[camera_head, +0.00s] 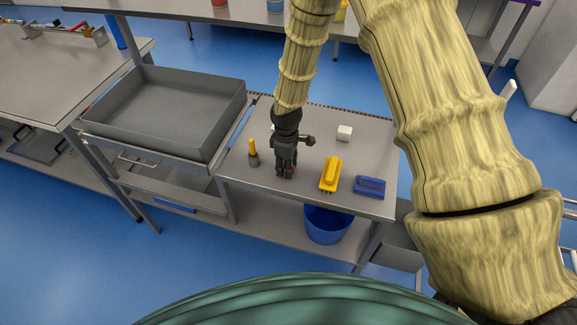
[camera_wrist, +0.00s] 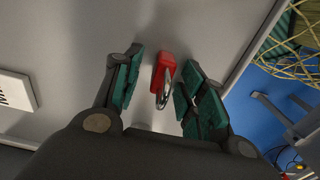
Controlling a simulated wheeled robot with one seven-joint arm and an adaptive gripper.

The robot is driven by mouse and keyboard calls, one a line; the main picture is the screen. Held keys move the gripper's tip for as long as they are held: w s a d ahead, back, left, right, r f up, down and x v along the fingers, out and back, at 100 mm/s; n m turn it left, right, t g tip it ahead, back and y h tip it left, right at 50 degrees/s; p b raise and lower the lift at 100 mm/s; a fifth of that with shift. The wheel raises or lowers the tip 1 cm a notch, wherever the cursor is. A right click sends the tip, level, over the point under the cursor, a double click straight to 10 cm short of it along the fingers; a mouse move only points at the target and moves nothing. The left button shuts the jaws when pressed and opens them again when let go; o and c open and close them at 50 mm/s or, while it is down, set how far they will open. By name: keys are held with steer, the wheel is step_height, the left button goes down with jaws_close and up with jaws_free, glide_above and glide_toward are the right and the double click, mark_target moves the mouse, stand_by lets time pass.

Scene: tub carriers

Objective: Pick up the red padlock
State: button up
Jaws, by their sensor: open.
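The red padlock (camera_wrist: 165,66) lies on the grey metal table (camera_wrist: 80,40) in the wrist view, its metal shackle pointing toward my gripper. My gripper (camera_wrist: 157,82) is open, with one green-padded finger on each side of the padlock and a gap on both sides. In the head view my gripper (camera_head: 286,172) is low over the table, pointing down.
On the table are a yellow-handled tool (camera_head: 253,153), a white block (camera_head: 344,133), a yellow brush (camera_head: 331,174) and a blue object (camera_head: 369,187). A grey tub (camera_head: 170,118) stands to the left. A blue bucket (camera_head: 327,224) is below the table.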

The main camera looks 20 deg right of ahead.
jaws_close()
steer(key=shift+r, duration=0.15)
stand_by(0.4)
